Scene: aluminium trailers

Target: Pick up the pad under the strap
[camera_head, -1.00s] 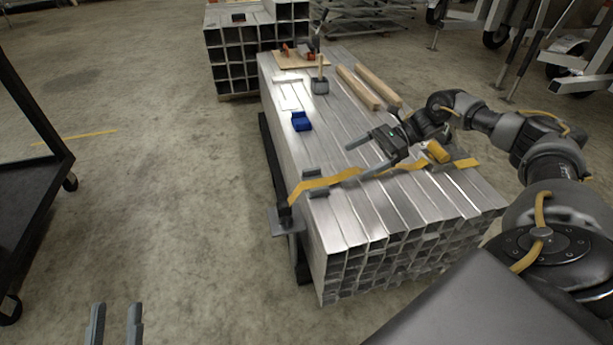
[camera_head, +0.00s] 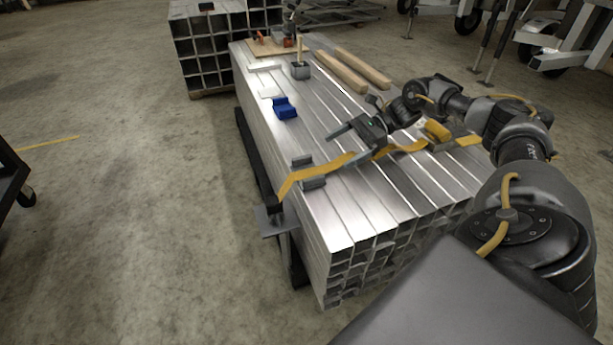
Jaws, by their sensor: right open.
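A yellow strap (camera_head: 328,166) runs across the top of a stack of aluminium tubes (camera_head: 343,215). A small grey pad (camera_head: 314,183) lies under the strap near the stack's left edge; the strap hides its middle, and grey parts show on both sides. My right gripper (camera_head: 353,146) is open and empty, to the right of the pad and apart from it. Its fingers point left, close to the strap; I cannot tell whether one touches it. My left gripper is out of view.
A blue block (camera_head: 284,108), a grey holder (camera_head: 300,71) and two wooden bars (camera_head: 345,72) lie farther back on the stack. A yellow strap roll (camera_head: 437,130) sits beside my right arm. A black cart (camera_head: 12,175) stands at the left. The floor between is clear.

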